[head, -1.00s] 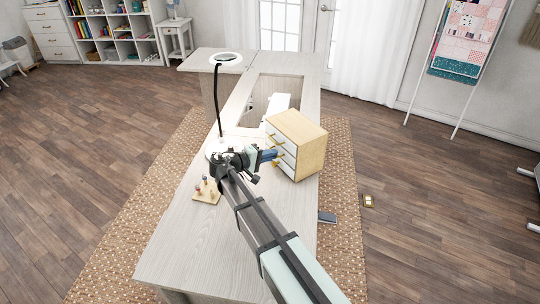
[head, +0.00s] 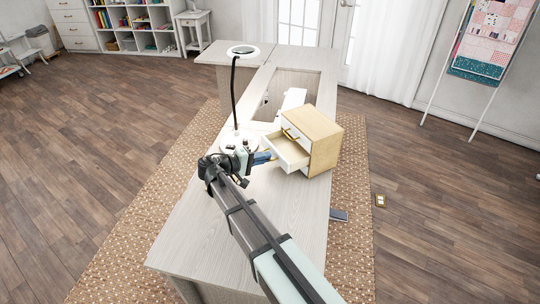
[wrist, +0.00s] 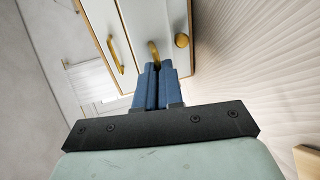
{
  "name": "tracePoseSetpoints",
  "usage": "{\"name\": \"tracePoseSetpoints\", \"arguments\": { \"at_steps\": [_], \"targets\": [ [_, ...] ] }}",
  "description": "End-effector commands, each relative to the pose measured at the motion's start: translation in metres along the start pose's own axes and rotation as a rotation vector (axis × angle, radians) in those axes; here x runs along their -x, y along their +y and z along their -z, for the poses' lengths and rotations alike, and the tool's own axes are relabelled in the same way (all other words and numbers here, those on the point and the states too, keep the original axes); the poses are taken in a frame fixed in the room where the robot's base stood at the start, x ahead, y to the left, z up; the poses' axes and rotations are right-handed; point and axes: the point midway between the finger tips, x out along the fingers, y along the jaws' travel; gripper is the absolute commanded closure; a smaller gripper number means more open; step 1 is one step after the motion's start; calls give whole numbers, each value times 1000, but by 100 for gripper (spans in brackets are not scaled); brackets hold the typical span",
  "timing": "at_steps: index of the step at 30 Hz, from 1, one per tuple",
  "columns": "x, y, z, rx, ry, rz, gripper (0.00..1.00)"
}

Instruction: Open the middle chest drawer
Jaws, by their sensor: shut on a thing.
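The small wooden chest (head: 326,142) stands on the table with its white drawer fronts facing left. Its middle drawer (head: 288,153) is pulled well out, its inside showing in the head view. The upper drawer above it is shut and has a gold handle (head: 289,134). My gripper (head: 268,157) is at the front of the open drawer. In the wrist view its blue fingers (wrist: 154,72) are shut on a gold handle (wrist: 153,50). The lower drawer is mostly hidden in the head view.
A ring lamp (head: 243,51) on a black stem stands close behind my gripper. The long pale table (head: 205,240) has clear room at its near left. A table opening lies behind the chest. A dark flat object (head: 339,214) shows beside the table's right edge.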

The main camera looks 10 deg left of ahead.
Motion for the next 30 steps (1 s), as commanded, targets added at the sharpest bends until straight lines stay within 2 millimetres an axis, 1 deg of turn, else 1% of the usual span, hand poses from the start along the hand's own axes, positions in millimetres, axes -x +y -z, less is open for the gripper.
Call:
{"name": "tracePoseSetpoints", "arguments": {
  "at_steps": [7, 8, 15, 24, 28, 30],
  "targets": [
    [0, 0, 0, 0, 1, 0, 100],
    [0, 0, 0, 0, 1, 0, 91],
    [0, 0, 0, 0, 1, 0, 68],
    [2, 0, 0, 0, 1, 0, 68],
    [12, 0, 0, 0, 1, 0, 68],
    [22, 0, 1, 0, 3, 0, 68]
  ]
}}
